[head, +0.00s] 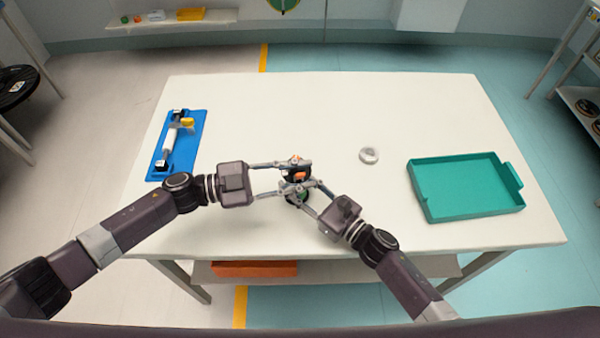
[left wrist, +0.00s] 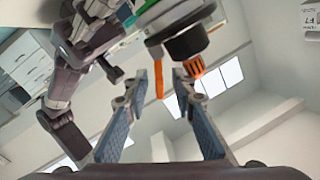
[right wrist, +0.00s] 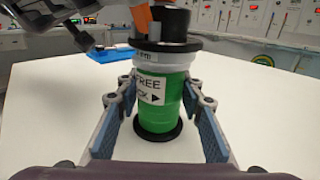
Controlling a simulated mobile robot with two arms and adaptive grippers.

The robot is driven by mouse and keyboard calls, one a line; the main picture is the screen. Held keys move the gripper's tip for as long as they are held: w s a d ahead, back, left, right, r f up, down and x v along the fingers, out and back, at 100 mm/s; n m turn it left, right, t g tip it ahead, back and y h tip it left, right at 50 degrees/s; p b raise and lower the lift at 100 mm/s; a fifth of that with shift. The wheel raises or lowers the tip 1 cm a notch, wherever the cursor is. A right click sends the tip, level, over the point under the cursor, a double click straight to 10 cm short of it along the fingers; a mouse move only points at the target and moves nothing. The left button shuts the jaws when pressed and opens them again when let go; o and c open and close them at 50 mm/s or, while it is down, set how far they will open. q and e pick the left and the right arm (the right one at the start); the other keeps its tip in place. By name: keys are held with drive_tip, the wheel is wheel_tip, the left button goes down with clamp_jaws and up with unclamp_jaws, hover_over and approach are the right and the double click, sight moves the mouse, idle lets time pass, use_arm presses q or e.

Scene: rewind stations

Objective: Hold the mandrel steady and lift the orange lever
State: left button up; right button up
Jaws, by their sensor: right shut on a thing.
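The mandrel stands upright near the table's front middle. In the right wrist view it is a green-wrapped cylinder (right wrist: 165,95) with a printed white label, a black base disc and a black flange and cap on top. My right gripper (head: 300,186) has its fingers on both sides of the green body and is shut on it. The orange lever (head: 299,175) is at the top of the mandrel. In the left wrist view the orange lever (left wrist: 159,76) shows between the fingertips, beside a ribbed orange knob (left wrist: 195,68). My left gripper (head: 297,178) is open around the top part.
A blue tray (head: 160,168) with a white roller and a yellow piece lies at the left of the table. A white ring (head: 369,155) lies right of the mandrel. An empty green tray (head: 465,190) stands at the right. The back of the table (head: 320,100) is clear.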

use_arm(q)
drive_tip(key=shift+c, duration=0.3)
clamp_jaws()
drive_tip(key=shift+w, duration=0.1)
drive_tip(key=shift+w+r+n, duration=0.15)
drive_tip(key=shift+w+n, duration=0.05)
drive_tip(key=shift+n, duration=0.7)
drive_tip(key=shift+o, duration=0.3)
unclamp_jaws()
